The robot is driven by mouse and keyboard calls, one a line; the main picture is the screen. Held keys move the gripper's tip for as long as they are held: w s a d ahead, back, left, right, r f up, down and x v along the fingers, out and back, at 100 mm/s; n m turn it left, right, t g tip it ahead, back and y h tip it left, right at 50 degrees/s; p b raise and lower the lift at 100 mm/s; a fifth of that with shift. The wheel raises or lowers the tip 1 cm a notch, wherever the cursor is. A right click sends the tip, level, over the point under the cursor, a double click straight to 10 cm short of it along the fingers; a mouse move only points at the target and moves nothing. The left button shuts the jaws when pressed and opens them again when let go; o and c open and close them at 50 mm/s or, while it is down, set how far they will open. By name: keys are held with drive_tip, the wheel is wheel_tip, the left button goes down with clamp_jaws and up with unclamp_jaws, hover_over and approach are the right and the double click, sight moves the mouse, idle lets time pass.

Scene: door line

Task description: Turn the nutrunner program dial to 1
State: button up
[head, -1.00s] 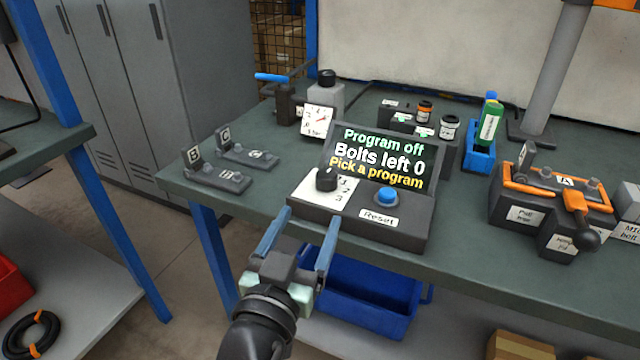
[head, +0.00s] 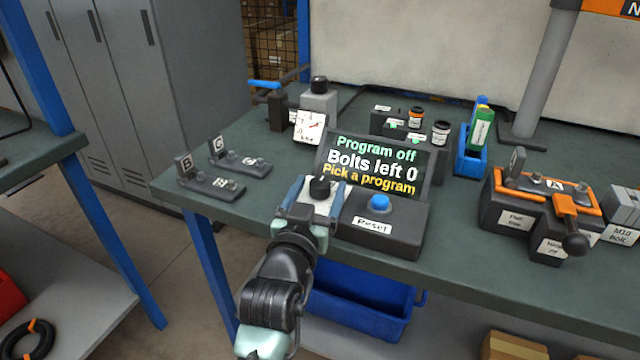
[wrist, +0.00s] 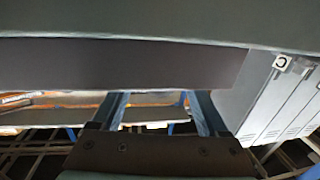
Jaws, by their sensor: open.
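The black program dial (head: 320,187) stands on the white plate at the left of the dark control box (head: 400,234). The box screen (head: 374,164) reads "Program off", "Bolts left 0", "Pick a program". My gripper (head: 319,182) is open at the front left of the box, and its fingers appear on either side of the dial. I cannot tell if they touch it. The gripper hides most of the plate's numbers, and the dial's pointer is unclear. In the wrist view, both fingers (wrist: 160,98) are apart below a dark flat face.
The blue Reset button (head: 380,203) is just right of the dial. Jigs B (head: 212,184) and C (head: 242,162) lie left on the bench. An orange-framed fixture (head: 545,205) stands right. A blue bin (head: 360,305) sits below the bench.

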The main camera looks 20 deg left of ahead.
drive_tip(key=shift+w, duration=0.55)
drive_tip(key=shift+a, duration=0.1)
clamp_jaws()
